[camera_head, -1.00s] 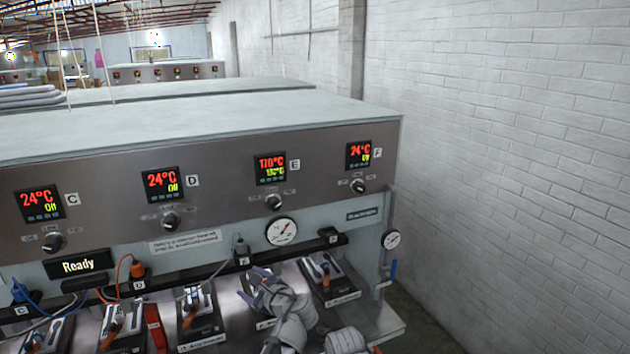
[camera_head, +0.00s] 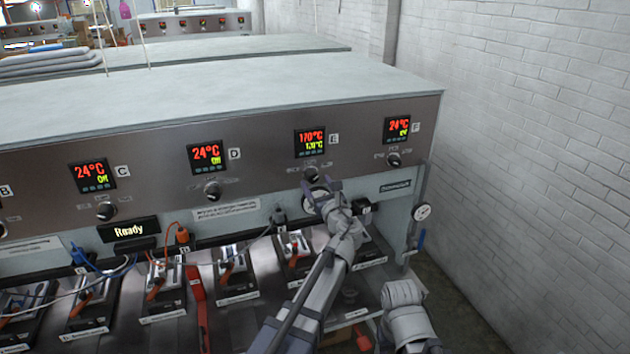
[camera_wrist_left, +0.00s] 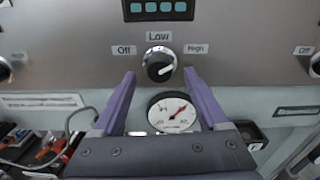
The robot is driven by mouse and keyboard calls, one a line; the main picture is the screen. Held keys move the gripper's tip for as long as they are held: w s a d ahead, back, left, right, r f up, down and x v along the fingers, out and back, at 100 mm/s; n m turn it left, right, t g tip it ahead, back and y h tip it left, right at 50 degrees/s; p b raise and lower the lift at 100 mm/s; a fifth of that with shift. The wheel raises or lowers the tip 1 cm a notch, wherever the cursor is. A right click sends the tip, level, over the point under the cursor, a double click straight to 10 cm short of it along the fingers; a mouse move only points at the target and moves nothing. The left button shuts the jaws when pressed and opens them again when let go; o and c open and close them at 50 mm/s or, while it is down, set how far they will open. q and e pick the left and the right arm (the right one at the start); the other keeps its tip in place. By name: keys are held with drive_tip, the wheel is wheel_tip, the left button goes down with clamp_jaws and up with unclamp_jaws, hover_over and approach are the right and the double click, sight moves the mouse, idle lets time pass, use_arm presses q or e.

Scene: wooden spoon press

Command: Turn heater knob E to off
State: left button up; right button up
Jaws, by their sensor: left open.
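Heater knob E (camera_head: 312,174) is a round black knob on the grey control panel, below the display marked E (camera_head: 310,142), which reads 170°C in red. In the left wrist view the knob (camera_wrist_left: 160,65) sits below "Low", between "Off" on the left and "High" on the right. My left gripper (camera_head: 324,186) is open just in front of and below the knob. In the wrist view its purple fingers (camera_wrist_left: 159,76) stand on either side of the knob, apart from it. My right gripper is not in view.
A round gauge (camera_wrist_left: 171,113) sits just below knob E, between my fingers in the wrist view. Knob D (camera_head: 212,191) and knob F (camera_head: 393,160) are to either side. Below are a black rail with plugs and cables, and several press stations with orange-handled clamps.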

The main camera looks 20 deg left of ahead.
sight(312, 177)
use_arm(q)
drive_tip(key=shift+x, duration=1.35)
clamp_jaws()
